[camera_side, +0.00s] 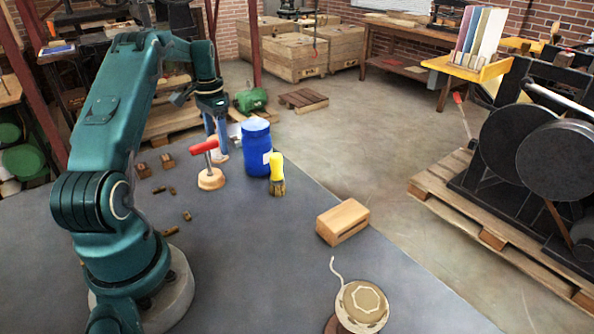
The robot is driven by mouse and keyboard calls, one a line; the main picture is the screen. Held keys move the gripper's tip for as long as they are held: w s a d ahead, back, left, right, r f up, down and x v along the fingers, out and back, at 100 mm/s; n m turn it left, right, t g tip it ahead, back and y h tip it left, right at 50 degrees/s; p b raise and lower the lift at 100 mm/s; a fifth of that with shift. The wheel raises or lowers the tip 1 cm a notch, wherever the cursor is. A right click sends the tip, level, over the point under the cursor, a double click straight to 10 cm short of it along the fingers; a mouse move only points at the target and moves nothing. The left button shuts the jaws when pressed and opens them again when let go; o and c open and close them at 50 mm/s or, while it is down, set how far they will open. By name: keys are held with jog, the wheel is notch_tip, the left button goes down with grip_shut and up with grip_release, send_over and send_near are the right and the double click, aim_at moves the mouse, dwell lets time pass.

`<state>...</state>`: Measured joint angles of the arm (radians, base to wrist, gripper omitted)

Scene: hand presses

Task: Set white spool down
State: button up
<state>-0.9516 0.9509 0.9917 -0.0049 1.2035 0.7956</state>
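My gripper (219,140) points down at the back of the grey table, left of the blue jar. A small pale piece (221,157) shows at its fingertips, low by the table top. It may be the white spool, but it is small and mostly hidden by the fingers. I cannot tell whether the fingers are closed on it or whether it touches the table. A round, pale-brown item (362,304) with a white cord trailing from it lies at the front of the table.
Close to my gripper stand a red-handled tool on a round wooden base (210,179), the blue jar (256,148) and a yellow-handled brush (277,174). A wooden block (342,221) lies to the right. Small wooden pieces lie at left. The table's middle is clear.

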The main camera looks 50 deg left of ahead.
jog(key=o, duration=0.4)
